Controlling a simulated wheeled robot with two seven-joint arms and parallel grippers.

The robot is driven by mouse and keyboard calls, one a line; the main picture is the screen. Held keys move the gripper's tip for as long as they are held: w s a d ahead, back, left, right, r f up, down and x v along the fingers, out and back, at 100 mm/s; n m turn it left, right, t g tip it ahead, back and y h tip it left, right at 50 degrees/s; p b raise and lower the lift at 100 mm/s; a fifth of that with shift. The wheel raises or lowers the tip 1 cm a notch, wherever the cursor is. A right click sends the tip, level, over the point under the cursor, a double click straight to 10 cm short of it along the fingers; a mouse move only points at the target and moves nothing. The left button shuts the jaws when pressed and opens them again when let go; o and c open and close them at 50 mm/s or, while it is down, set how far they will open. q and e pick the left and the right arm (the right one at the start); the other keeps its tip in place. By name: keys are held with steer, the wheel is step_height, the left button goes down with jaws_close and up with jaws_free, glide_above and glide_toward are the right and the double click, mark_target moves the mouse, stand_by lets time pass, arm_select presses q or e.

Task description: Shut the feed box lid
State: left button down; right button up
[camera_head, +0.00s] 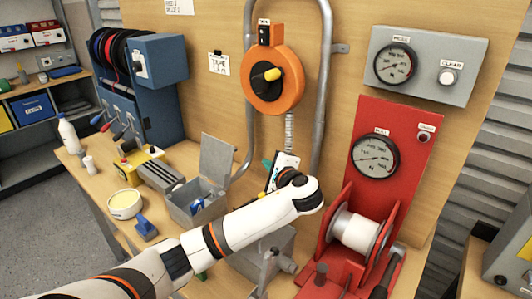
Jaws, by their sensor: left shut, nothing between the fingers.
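The grey feed box (187,212) stands on the wooden bench, left of the middle, and small blue and white items show inside it. Its grey lid (216,160) stands up, open, at the back right of the box. My left arm comes in from the lower left, passes in front of the box and bends back at the wrist. My left gripper (270,174) is right of the lid and apart from it in the picture. Its fingers are small and partly hidden by the wrist; it is shut and empty. My right gripper is out of view.
A red winch stand (397,150) with a white drum (356,231) is at the right. A tub (125,204) and a blue block (146,228) lie left of the box. An orange reel (272,80) hangs on the wooden panel. Another grey housing (247,266) is below my arm.

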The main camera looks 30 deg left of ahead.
mark_target(221, 159)
arm_select(q)
steer(key=s+x, duration=0.1)
steer(key=x, duration=0.9)
steer(key=s+r+p, duration=0.1)
steer(key=s+a+r+p, duration=0.1)
steer(key=s, duration=0.1)
steer(key=shift+s, duration=0.1)
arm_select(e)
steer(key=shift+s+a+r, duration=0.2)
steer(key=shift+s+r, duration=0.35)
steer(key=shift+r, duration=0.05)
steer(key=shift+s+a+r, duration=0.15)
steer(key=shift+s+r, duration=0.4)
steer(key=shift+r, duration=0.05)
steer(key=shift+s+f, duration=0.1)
